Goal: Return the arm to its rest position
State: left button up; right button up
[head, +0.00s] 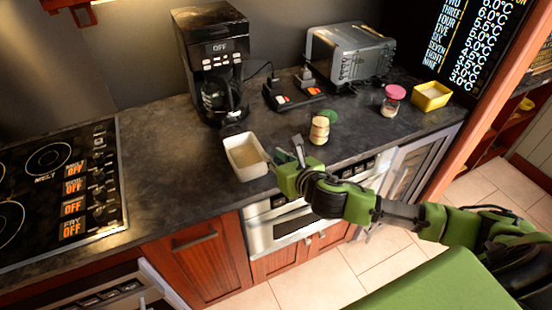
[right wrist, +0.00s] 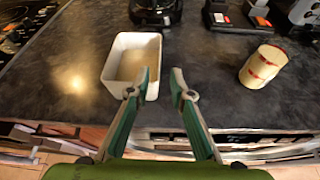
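My right gripper (head: 286,153) reaches in from the right over the front edge of the counter. In the right wrist view the two fingers of the right gripper (right wrist: 160,86) stand apart with nothing between them, so it is open and empty. Its left finger overlaps the right wall of a white rectangular container (right wrist: 117,82). I cannot tell whether they touch. The container (head: 235,142) stands on the counter just left of the gripper in the head view. My left gripper is not in view.
The dark counter (head: 160,165) holds a coffee maker (head: 213,60), a toaster (head: 350,52), a jar (head: 319,131), a pink-lidded jar (head: 391,100) and a yellow box (head: 431,96). A cooktop (head: 45,180) lies left. A steel-fronted appliance (head: 262,238) sits below the gripper.

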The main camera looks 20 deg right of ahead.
jog(key=shift+s+r, duration=0.15)
jog(key=shift+s, duration=0.2)
